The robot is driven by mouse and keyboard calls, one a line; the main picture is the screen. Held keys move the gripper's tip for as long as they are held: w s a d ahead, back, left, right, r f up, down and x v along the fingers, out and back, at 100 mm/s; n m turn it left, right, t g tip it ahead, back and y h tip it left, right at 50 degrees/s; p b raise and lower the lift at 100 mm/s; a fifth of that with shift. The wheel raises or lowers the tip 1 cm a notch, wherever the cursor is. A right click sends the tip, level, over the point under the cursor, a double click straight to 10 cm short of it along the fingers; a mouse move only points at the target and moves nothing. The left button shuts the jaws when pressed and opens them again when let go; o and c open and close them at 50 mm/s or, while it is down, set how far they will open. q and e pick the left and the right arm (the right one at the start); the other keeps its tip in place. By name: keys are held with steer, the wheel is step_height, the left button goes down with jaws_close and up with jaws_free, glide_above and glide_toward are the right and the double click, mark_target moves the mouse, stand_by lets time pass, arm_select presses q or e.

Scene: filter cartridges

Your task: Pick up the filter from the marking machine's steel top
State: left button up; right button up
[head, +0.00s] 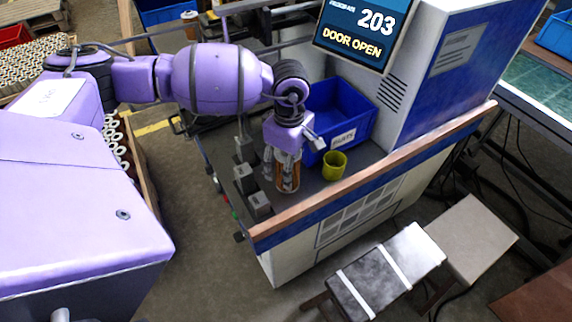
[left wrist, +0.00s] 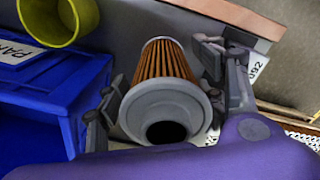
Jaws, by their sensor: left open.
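The filter (head: 288,185) stands on the marking machine's dark steel top (head: 318,198), near its wooden front edge. In the left wrist view the filter (left wrist: 167,82) shows orange-brown pleats and a grey end cap with a dark hole. My left gripper (head: 282,170) points down over the filter. In the left wrist view its open fingers (left wrist: 168,95) are on either side of the filter, with gaps visible; I cannot tell whether either finger touches it. My right gripper is in neither view.
A blue bin (head: 343,112) labelled PARTS and a yellow-green cup (head: 335,165) stand right of the filter. Grey blocks (head: 245,178) stand on its left. The wooden edge (head: 375,168) borders the top. A screen (head: 362,32) reads DOOR OPEN.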

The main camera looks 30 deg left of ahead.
arm_select(q)
steer(key=shift+f, duration=0.8)
steer(key=c, duration=1.2)
steer(key=shift+r, duration=0.1)
steer(key=shift+c, duration=0.2)
